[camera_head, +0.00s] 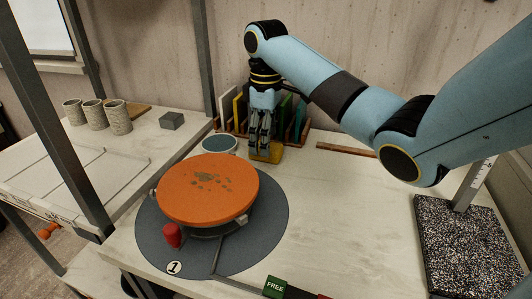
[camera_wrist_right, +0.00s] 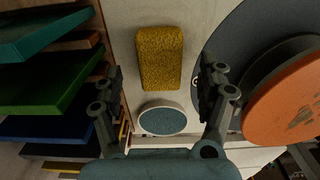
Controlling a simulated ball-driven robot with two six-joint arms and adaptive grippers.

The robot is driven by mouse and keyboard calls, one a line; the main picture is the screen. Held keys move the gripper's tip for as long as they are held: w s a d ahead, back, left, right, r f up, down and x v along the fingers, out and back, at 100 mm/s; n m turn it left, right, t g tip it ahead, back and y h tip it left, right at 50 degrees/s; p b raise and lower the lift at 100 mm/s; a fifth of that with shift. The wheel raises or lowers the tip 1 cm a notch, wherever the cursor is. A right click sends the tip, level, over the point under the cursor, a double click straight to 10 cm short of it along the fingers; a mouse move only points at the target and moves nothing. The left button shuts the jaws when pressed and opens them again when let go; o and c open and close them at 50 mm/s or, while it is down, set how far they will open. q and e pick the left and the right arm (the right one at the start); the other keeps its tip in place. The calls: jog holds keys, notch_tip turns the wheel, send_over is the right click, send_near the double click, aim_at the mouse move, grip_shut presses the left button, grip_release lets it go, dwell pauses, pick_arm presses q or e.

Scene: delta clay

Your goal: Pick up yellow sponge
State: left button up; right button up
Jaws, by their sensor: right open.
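The yellow sponge (camera_head: 270,153) lies on the white table behind the orange wheel, partly hidden by my right gripper (camera_head: 261,142) in the head view. In the right wrist view the yellow sponge (camera_wrist_right: 160,58) is a whole rounded block lying between and beyond the two fingertips. My right gripper (camera_wrist_right: 163,85) is open and empty, pointing down over the sponge, with fingers on either side of its line. I cannot tell the exact gap in height. My left gripper is not in view.
The orange wheel (camera_head: 208,188) on its grey round mat (camera_head: 270,225) stands close by. A bowl with blue contents (camera_head: 219,143) sits beside the sponge. A rack of coloured boards (camera_head: 297,112) stands behind.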

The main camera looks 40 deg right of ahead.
notch_tip(320, 180, down, 2)
jog(key=shift+f, duration=0.25)
jog(key=shift+c, duration=1)
jog(key=c, duration=0.8)
jog(key=shift+c, duration=0.2)
jog(key=shift+r, duration=0.1)
